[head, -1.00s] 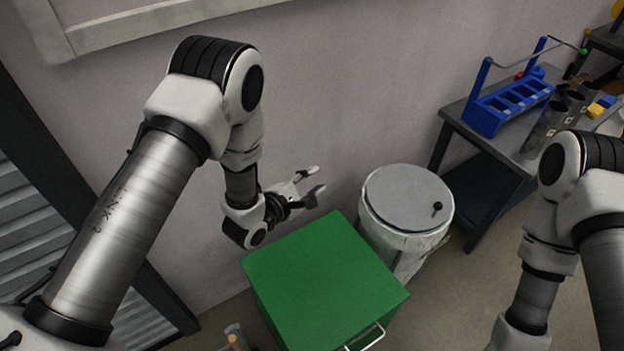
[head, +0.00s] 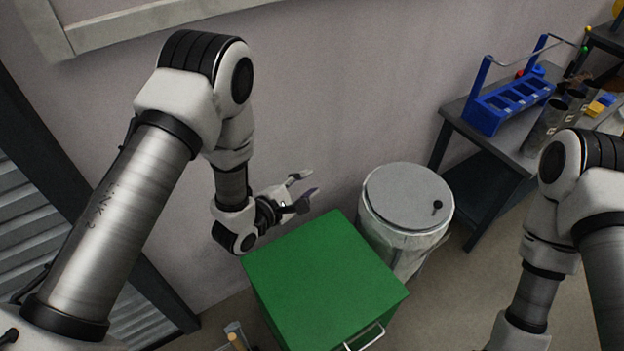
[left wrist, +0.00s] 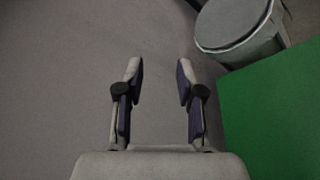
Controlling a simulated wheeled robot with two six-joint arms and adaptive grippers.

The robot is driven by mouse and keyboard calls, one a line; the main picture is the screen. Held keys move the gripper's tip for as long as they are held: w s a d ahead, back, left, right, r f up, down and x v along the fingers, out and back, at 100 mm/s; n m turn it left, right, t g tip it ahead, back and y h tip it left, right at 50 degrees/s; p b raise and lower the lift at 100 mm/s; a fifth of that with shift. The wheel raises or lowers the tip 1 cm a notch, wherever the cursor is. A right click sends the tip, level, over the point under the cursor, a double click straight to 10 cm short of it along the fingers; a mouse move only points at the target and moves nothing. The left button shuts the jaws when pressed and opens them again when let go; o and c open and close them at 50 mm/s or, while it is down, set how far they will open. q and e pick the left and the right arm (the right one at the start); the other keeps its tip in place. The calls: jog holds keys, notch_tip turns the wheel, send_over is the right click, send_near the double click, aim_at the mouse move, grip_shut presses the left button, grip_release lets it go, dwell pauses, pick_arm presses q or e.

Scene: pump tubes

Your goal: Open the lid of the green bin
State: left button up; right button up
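The green bin (head: 322,280) stands on the floor in the lower middle of the head view. Its flat green lid is down, with a pale metal handle (head: 365,337) at the near edge. A corner of the green lid (left wrist: 275,125) also shows at the right of the left wrist view. My left gripper (head: 308,183) is open and empty, above the far left edge of the bin, near the wall. In the left wrist view its fingers (left wrist: 159,75) are apart with nothing between them. My right gripper is out of frame; only my right arm shows.
A round grey-lidded white bin (head: 405,205) stands just behind and right of the green bin. It also shows in the left wrist view (left wrist: 232,25). A dark table (head: 455,118) at the right holds a blue rack (head: 508,103) and metal tubes. Slatted shutters are at the left.

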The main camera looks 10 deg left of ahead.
pick_arm(q)
jog(key=v, duration=0.9)
jog(key=shift+s+a, duration=0.15)
jog(key=shift+s, duration=0.05)
